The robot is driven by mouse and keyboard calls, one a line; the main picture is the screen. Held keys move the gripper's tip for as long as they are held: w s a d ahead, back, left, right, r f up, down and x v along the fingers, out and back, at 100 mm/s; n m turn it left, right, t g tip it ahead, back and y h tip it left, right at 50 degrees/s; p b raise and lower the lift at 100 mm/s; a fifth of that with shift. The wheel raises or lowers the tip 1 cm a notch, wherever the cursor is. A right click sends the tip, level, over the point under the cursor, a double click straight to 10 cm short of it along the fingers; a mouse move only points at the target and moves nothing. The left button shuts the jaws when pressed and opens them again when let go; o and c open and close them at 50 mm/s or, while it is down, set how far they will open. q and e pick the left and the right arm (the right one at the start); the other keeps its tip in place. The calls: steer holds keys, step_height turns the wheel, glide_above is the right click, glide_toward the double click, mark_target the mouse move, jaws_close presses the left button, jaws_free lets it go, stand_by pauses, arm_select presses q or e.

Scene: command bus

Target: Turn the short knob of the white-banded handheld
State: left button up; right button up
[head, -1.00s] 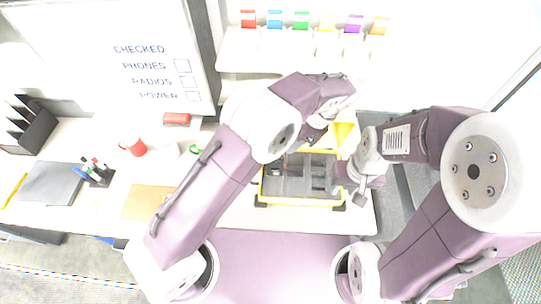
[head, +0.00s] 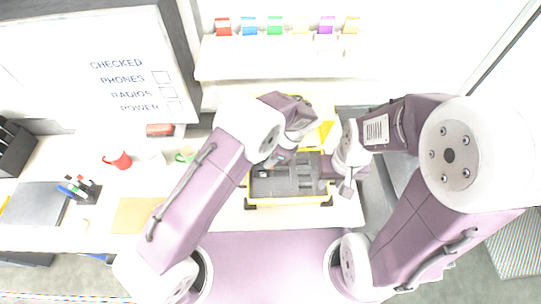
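A yellow case (head: 290,204) with a dark grey insert stands open on the desk in the middle of the head view. I cannot make out the white-banded handheld or its short knob; my arms cover part of the case. My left gripper (head: 283,157) points down over the back left part of the case. My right gripper (head: 330,167) is at the right side of the case, over its edge. Both gripper tips are too small and too covered to show whether they are open or hold anything.
A shelf (head: 285,66) with coloured labels is behind. A whiteboard (head: 95,65) stands at the back left.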

arm_select(q)
jaws_close()
steer(key=shift+w+n+g, duration=0.2)
steer(key=shift+n+g, duration=0.4)
steer(key=shift+n, duration=0.9)
jaws_free()
steer(key=shift+d+r, duration=0.1)
steer(key=b+v, duration=0.2)
steer(key=v, duration=0.7)
steer(key=shift+s, duration=0.1)
